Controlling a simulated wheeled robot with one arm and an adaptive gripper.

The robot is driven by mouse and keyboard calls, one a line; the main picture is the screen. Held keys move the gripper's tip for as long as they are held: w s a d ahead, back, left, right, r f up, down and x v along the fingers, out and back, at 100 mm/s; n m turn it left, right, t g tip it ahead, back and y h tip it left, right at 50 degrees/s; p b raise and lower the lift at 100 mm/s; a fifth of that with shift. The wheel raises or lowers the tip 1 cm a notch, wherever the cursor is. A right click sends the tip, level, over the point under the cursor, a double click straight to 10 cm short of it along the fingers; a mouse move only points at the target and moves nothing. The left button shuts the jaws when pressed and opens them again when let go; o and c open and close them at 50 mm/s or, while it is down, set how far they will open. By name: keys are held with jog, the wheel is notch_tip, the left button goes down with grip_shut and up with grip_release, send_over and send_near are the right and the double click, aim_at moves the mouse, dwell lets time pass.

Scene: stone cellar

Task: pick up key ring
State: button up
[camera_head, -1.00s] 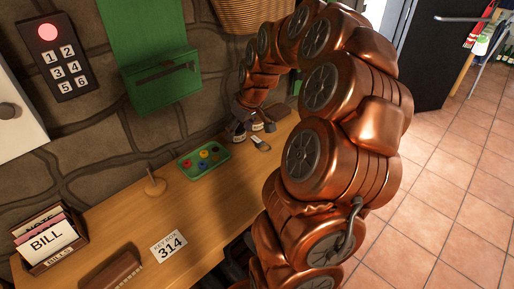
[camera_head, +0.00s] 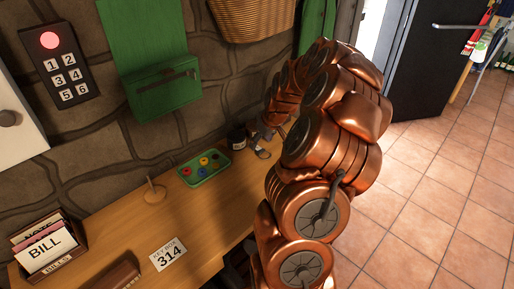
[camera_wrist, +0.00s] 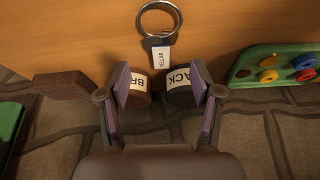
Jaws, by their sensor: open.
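The key ring (camera_wrist: 158,18) is a metal ring with a white lettered tag (camera_wrist: 160,56); it lies on the wooden desk at the top middle of the wrist view. In the head view the key ring (camera_head: 263,154) shows small, just below the wrist end of my arm. My gripper (camera_wrist: 160,80) is open and empty, its two fingers spread wide. The ring lies ahead of the fingertips in the wrist view, apart from them.
Two dark jars, labelled BR (camera_wrist: 139,88) and BLACK (camera_wrist: 180,88), stand close to the fingers. A brown block (camera_wrist: 62,86) lies left. A green tray (camera_head: 217,174) with coloured pieces lies near.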

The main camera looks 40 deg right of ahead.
aim_at(258, 148)
jog(key=shift+p+x, duration=0.6)
jog(key=shift+x, duration=1.2)
jog(key=shift+s+a, duration=0.1)
jog(key=shift+s, duration=0.05)
grip_shut()
jog(key=shift+r+b, duration=0.9)
jog(key=shift+r, duration=0.55)
jog(key=shift+s+r, duration=0.15)
jog(key=shift+r, duration=0.15)
jog(key=s+a+b, duration=0.1)
jog(key=s+a, duration=0.1)
jog(key=s, duration=0.2)
jog(key=s+a+r+b, duration=0.1)
jog(key=s+a+b, duration=0.1)
jog(key=s, duration=0.3)
jog(key=s+a+b, duration=0.2)
jog(key=s, duration=0.3)
jog(key=shift+s+a+r, duration=0.1)
jog(key=shift+a+r, duration=0.1)
jog(key=shift+a, duration=0.15)
